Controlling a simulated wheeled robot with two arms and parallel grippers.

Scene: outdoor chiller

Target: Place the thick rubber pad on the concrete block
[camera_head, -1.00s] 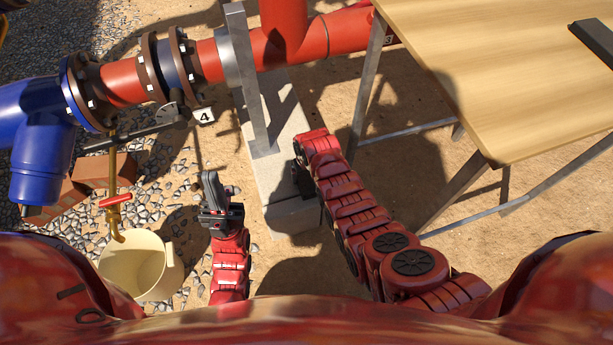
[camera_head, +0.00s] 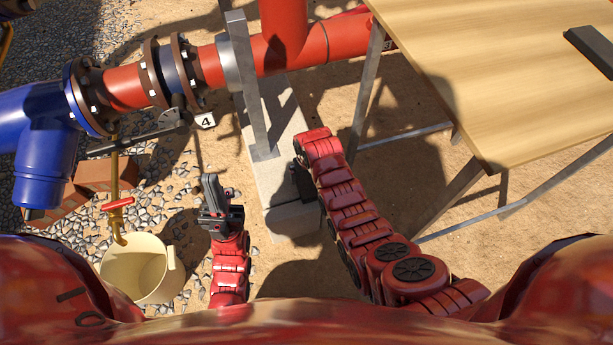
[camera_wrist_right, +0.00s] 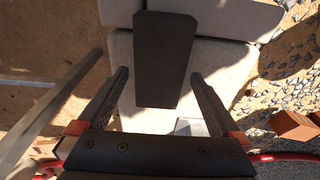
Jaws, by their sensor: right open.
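A dark, flat, tapering rubber pad (camera_wrist_right: 165,60) lies on the pale concrete block (camera_wrist_right: 146,118) in the right wrist view. The concrete block also shows in the head view (camera_head: 292,222), beside my right arm. My right gripper (camera_wrist_right: 159,74) is open. In the right wrist view its fingers appear on either side of the pad's near end, with gaps at both sides; I cannot tell the height between them. In the head view the right arm's red links mostly hide this gripper. My left gripper (camera_head: 210,184) points forward over the gravel, its jaw opening unclear.
A wooden table (camera_head: 500,80) with a dark flat piece (camera_head: 592,48) stands at the right. A red pipe (camera_head: 330,38) and metal post (camera_head: 250,90) rise by the blocks. A cream bucket (camera_head: 140,268), bricks (camera_head: 105,172) and a tap (camera_head: 117,205) are at left.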

